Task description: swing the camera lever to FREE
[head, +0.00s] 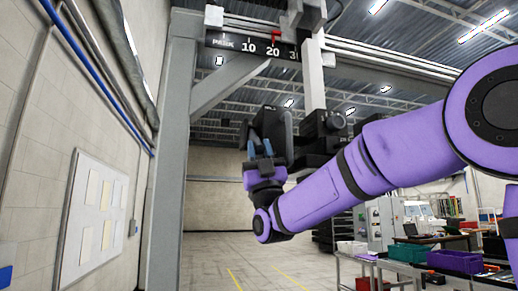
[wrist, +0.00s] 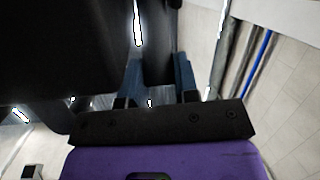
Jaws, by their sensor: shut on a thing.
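A black camera unit (head: 325,130) hangs from a grey post under the overhead rail. My gripper (head: 259,146) points upward at the black block on its left side, with its blue fingers apart at either side of a dark part. In the wrist view my gripper (wrist: 159,68) is shut on a dark upright piece (wrist: 157,62), which looks like the camera lever. A large black body fills the upper left there. No FREE marking can be read, and the lever's far end and pivot are hidden.
A scale plate (head: 255,46) marked PARK, 10, 20 and a cut-off 3 sits on the beam, with a red pointer (head: 275,37) near 20. A grey upright (head: 175,130) with a diagonal brace stands left of my gripper. Tables with bins (head: 455,261) stand lower right.

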